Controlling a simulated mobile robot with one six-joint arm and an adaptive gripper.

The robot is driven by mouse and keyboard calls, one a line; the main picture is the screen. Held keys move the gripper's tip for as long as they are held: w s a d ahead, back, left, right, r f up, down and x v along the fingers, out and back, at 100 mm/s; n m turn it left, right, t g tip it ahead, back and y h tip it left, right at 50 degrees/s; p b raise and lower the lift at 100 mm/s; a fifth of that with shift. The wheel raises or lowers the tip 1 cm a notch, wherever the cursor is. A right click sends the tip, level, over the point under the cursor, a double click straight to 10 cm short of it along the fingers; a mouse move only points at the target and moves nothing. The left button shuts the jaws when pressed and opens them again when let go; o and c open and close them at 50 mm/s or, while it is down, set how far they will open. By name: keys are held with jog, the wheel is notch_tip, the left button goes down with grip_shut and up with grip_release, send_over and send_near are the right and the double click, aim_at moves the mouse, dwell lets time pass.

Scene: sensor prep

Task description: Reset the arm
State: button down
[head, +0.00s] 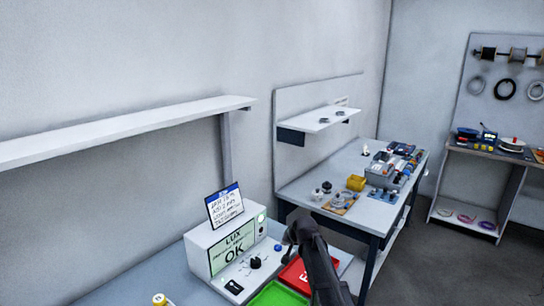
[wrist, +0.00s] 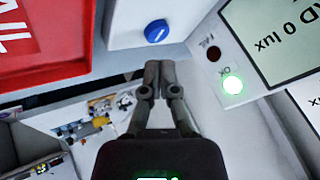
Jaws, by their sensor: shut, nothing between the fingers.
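My gripper (wrist: 158,72) shows in the wrist view, its two dark fingers together at the tips with nothing between them. It is near a white lux tester with a blue knob (wrist: 157,31) and a lit green OK light (wrist: 232,85). In the head view my dark arm rises from the bottom edge, in front of the bench and just right of the lux tester (head: 202,262). The fingertips are hard to make out in the head view.
A red tray (head: 293,274) and a green tray (head: 277,295) lie beside my arm. A small sign (head: 224,205) stands on the tester. A wall shelf (head: 120,124) runs at the left. A second bench (head: 310,184) with parts stands behind, and open floor (head: 430,270) lies at the right.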

jog(key=s+d+f+n+g+h, duration=0.1)
jog(key=s+d, duration=0.5)
jog(key=s, duration=0.8)
jog(key=s+d+f+n+g+h, duration=0.1)
jog(key=s+d+g, duration=0.4)
jog(key=s, duration=1)
notch_tip(320, 180, down, 2)
jog(key=shift+s+d+f+n+g+h, duration=0.1)
jog(key=shift+s+d+n+g+h, duration=0.15)
jog(key=shift+d+n+g+h, duration=0.4)
jog(key=shift+a+m+t, duration=0.15)
jog(key=shift+m+t, duration=0.1)
